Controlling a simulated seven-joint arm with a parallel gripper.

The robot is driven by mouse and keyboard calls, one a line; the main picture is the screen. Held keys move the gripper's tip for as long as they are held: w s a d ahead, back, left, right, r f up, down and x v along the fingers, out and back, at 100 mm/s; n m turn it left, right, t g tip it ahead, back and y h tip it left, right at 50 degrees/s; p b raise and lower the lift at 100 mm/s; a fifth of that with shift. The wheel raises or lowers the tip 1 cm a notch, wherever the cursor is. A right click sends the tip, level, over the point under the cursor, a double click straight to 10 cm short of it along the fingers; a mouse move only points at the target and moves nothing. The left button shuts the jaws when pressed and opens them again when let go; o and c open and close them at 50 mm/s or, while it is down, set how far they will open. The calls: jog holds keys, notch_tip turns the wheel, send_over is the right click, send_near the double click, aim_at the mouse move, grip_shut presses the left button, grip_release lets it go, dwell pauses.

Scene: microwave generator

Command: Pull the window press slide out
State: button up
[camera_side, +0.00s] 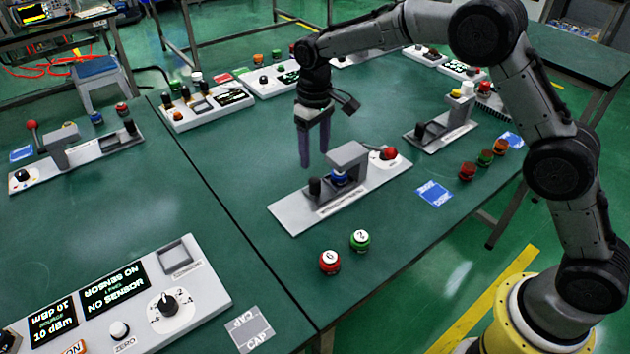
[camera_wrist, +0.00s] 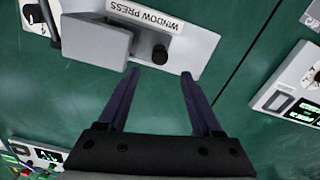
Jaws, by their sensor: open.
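The window press (camera_side: 372,180) is a long light-grey base with a grey bridge over its middle and a blue part under the bridge. A black knob (camera_side: 315,186) stands at its left end, and a red ball lever (camera_side: 388,153) at its right end. In the wrist view its label (camera_wrist: 140,18) reads "WINDOW PRESS", upside down. The knob also shows there (camera_wrist: 160,53), just beyond the fingertips and roughly between their lines. My gripper (camera_side: 315,158) points down, open and empty, above and behind the knob without touching it. Its fingers also show in the wrist view (camera_wrist: 160,73).
A red and a green button (camera_side: 360,239) stand in front of the press, and a blue card (camera_side: 433,193) lies right of it. Another grey press-like device (camera_side: 442,123) stands behind right. Control panels (camera_side: 207,103) line the back. Table between gripper and panels is clear.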

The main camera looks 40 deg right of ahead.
aim_at(315, 179)
notch_tip(315, 179, down, 10)
jog(key=shift+r, duration=0.1)
dwell(0.4)
grip_shut()
jog(key=shift+r, duration=0.1)
dwell(1.1)
